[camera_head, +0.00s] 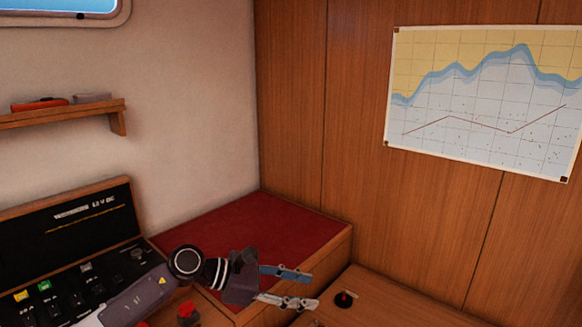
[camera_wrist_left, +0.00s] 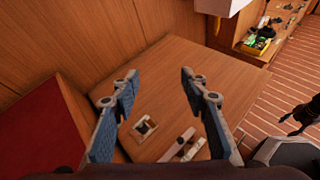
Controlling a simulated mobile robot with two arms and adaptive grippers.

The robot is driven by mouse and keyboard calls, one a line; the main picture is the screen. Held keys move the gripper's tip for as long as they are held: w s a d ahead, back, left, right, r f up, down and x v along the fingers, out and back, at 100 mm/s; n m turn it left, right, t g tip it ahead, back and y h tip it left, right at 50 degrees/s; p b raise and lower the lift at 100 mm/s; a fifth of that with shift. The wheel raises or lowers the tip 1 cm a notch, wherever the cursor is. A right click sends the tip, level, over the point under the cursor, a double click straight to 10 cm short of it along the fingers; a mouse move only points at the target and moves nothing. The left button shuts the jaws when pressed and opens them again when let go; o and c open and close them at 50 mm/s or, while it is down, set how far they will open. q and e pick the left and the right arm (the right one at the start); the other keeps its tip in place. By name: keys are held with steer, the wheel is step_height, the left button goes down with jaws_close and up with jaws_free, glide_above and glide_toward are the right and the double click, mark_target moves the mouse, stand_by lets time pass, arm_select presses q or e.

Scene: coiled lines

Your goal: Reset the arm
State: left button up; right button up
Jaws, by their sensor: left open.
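My left gripper (camera_head: 312,288) reaches in from the lower left in the head view. Its two fingers are spread, with nothing between them. It is in front of the red-topped bench and the wooden surface, left of a small black fitting with a red knob (camera_head: 344,299). In the left wrist view the open left gripper (camera_wrist_left: 159,76) has both fingers over a wooden top (camera_wrist_left: 185,75), and the gap between them is empty.
A red-topped bench (camera_head: 255,228) stands in the corner. A dark switch panel (camera_head: 75,235) is at lower left, partly behind my arm. A shelf (camera_head: 70,114) and a chart (camera_head: 480,95) are on the walls. A square recessed fitting (camera_wrist_left: 145,128) is in the wooden top.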

arm_select(q)
steer(key=s+d+r+n+t+h, duration=0.2)
steer(key=d+r+n+t+h, duration=0.3)
steer(key=r+n, duration=0.4)
steer(key=w+a+f+n+t+y, duration=0.2)
steer(key=a+n+t+y, duration=0.65)
steer(key=n, duration=0.85)
steer(key=s+a+f+n+g+y, duration=0.1)
steer(key=s+a+f+n+y, duration=0.25)
steer(key=a+f+n, duration=0.4)
steer(key=s+a+f+n+g+y, duration=0.1)
steer(key=s+a+f+n+y, duration=0.2)
steer(key=a+f+n+y, duration=0.35)
steer(key=s+a+f+n+g, duration=0.2)
steer(key=s+f+n+g, duration=0.25)
steer(key=s, duration=0.55)
steer(key=s+a+f+n+g, duration=0.25)
steer(key=s+f, duration=0.35)
steer(key=s, duration=0.3)
steer(key=s+a+f+n+g, duration=0.1)
steer(key=s+f+n+g, duration=0.35)
steer(key=s, duration=0.55)
step_height(320, 180, down, 26)
steer(key=s, duration=0.1)
steer(key=s+a+f+g, duration=0.1)
steer(key=s+a+f, duration=0.2)
steer(key=s+f, duration=1.4)
steer(key=shift+s+f+g, duration=0.15)
steer(key=shift+s+g, duration=0.15)
steer(key=shift+g, duration=0.1)
